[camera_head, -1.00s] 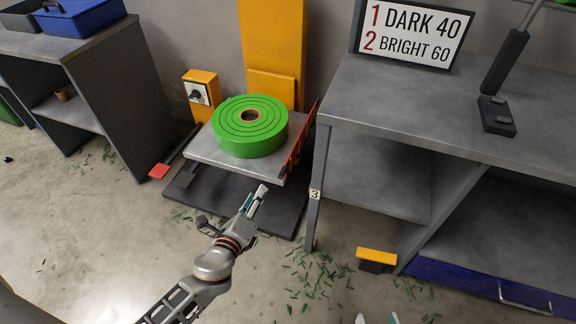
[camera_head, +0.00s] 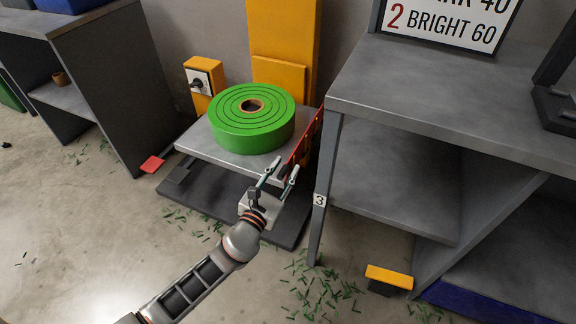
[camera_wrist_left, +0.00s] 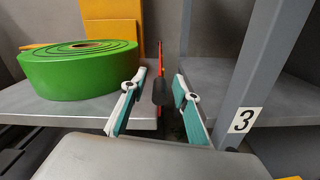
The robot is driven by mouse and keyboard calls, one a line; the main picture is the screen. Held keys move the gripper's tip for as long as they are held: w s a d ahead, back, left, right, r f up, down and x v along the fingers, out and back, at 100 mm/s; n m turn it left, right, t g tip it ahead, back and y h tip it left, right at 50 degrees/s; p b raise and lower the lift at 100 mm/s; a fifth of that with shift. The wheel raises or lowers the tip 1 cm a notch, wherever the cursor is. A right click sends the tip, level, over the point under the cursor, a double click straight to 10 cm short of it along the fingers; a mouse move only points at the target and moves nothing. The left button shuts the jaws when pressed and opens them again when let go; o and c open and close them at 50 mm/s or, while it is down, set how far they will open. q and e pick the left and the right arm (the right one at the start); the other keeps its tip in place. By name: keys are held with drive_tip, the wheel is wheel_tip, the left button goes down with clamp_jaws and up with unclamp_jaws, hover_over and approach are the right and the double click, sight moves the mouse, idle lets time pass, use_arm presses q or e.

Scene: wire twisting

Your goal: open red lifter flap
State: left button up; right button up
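The red lifter flap (camera_head: 306,140) stands upright along the right edge of the lifter platform (camera_head: 205,147). In the left wrist view the flap (camera_wrist_left: 160,58) is seen edge-on, with a dark rounded piece, perhaps its handle (camera_wrist_left: 162,92), in front of it. My left gripper (camera_head: 284,168) is open at the front right corner of the platform. In the left wrist view its fingers (camera_wrist_left: 160,80) lie on either side of the dark piece, with gaps visible. I cannot tell how far in depth they are from it. My right gripper is not in view.
A green coil (camera_head: 252,120) lies on the platform. The post of the grey workbench (camera_head: 323,190) marked 3 stands close to the right of my left gripper. A red pedal (camera_head: 152,164) and a yellow pedal (camera_head: 388,276) are on the floor. Green scraps litter the floor.

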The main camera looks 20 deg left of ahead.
use_arm(q)
drive_tip(key=shift+w, duration=1.05)
clamp_jaws()
